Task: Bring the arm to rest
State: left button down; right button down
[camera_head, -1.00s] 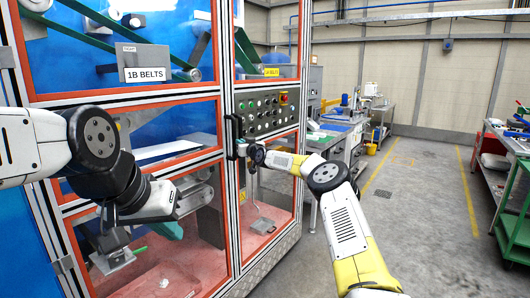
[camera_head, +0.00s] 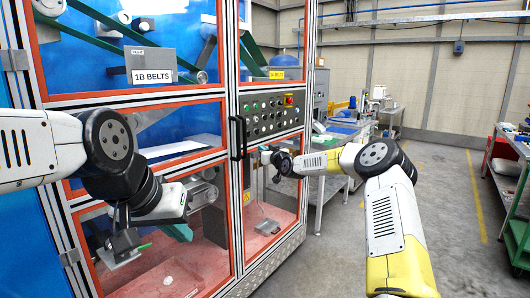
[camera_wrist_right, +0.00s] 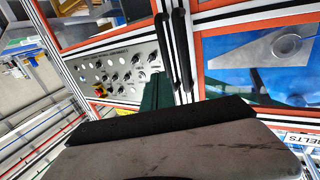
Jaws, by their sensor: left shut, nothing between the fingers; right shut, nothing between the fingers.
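My right gripper (camera_head: 266,154) is shut and empty in the head view, just right of the machine's black door handle (camera_head: 238,138) and apart from it. Its dark green fingertips (camera_wrist_right: 156,92) point toward the cabinet in the right wrist view, with the black handle (camera_wrist_right: 180,50) beyond them. My right arm bends at a raised elbow, and its forearm points left. My left gripper (camera_head: 138,246) is shut and empty, hanging low in front of the lower left window, partly hidden by its wrist. The cabinet door panels appear closed.
The large framed machine (camera_head: 230,180) fills the left and middle, close to both arms. A control panel (camera_head: 275,122) with knobs is beside the handle. Behind is a workbench (camera_head: 335,135). A green cart (camera_head: 520,215) stands far right. The floor (camera_head: 450,235) between is open.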

jog(key=s+r+n+g+h, duration=0.1)
jog(key=s+r+g, duration=0.2)
jog(key=s, duration=0.6)
jog(key=s+r+n+g+h, duration=0.1)
jog(key=s+r+g, duration=0.15)
jog(key=s, duration=0.75)
jog(key=s+d+r+m+g+h, duration=0.15)
jog(key=s+d, duration=0.25)
jog(key=s, duration=0.7)
jog(key=s+d+r+m+g+h, duration=0.15)
jog(key=s+d, duration=0.25)
jog(key=s, duration=0.7)
jog(key=s+d+f+m, duration=0.1)
jog(key=s+d+f, duration=0.1)
jog(key=s, duration=0.8)
jog(key=s+d+f+m+g, duration=0.1)
jog(key=s+d+f+m, duration=0.1)
jog(key=s, duration=0.7)
jog(key=shift+s+f, duration=0.35)
jog(key=shift+f, duration=0.4)
jog(key=shift+g, duration=0.25)
